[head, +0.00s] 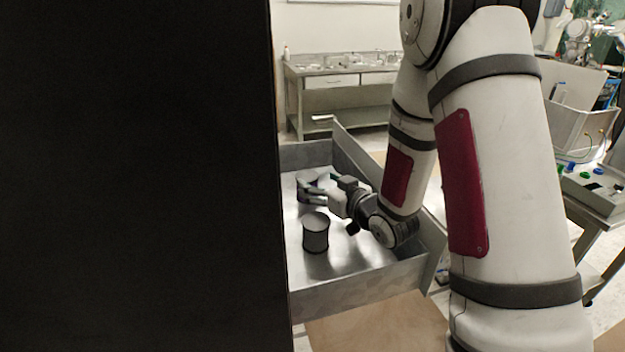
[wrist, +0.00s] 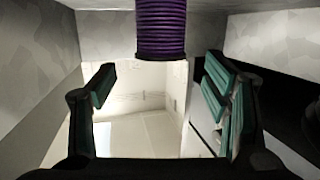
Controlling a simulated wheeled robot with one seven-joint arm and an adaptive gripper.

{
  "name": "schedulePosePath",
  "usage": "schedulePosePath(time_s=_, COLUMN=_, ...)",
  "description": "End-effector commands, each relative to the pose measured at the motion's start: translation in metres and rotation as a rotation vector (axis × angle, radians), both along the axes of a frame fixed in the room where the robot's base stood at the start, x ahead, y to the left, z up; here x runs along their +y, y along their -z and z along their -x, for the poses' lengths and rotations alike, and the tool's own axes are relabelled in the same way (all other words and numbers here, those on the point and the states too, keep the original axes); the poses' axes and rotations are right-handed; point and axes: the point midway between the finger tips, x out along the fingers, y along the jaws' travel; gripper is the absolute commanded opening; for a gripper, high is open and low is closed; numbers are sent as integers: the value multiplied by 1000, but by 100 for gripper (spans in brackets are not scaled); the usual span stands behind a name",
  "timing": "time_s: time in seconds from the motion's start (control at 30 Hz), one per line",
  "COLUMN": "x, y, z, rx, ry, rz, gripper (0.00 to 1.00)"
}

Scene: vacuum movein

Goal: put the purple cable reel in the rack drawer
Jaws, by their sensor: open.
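The purple cable reel (wrist: 161,30) shows at the top middle of the wrist view, ribbed and cut off by the frame edge. It lies beyond and between the fingertips, with no finger seen touching it. My gripper (wrist: 160,82) is open, its two green-padded fingers apart. In the head view my gripper (head: 309,190) is inside the pulled-out metal drawer (head: 350,300), low over its floor. A round grey-topped thing at the fingers is partly hidden there, and its colour cannot be told.
A dark grey cylinder (head: 315,232) stands upright in the drawer, close in front of my gripper. A tall black cabinet side (head: 140,180) blocks the left. A workbench (head: 345,80) stands behind, and a cluttered table (head: 600,195) at right. The drawer's front right floor is clear.

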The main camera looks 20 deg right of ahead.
Motion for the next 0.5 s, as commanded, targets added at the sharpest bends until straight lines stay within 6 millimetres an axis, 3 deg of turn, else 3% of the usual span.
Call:
schedulePosePath(time_s=0.2, x=-5, y=-4, z=17, rx=0, ry=1, rz=0, gripper=69)
schedulePosePath(time_s=0.37, x=-6, y=-9, z=18, rx=7, ry=7, rz=13, gripper=69)
schedulePosePath(time_s=0.5, x=-10, y=-25, z=18, rx=54, ry=42, rz=64, gripper=69)
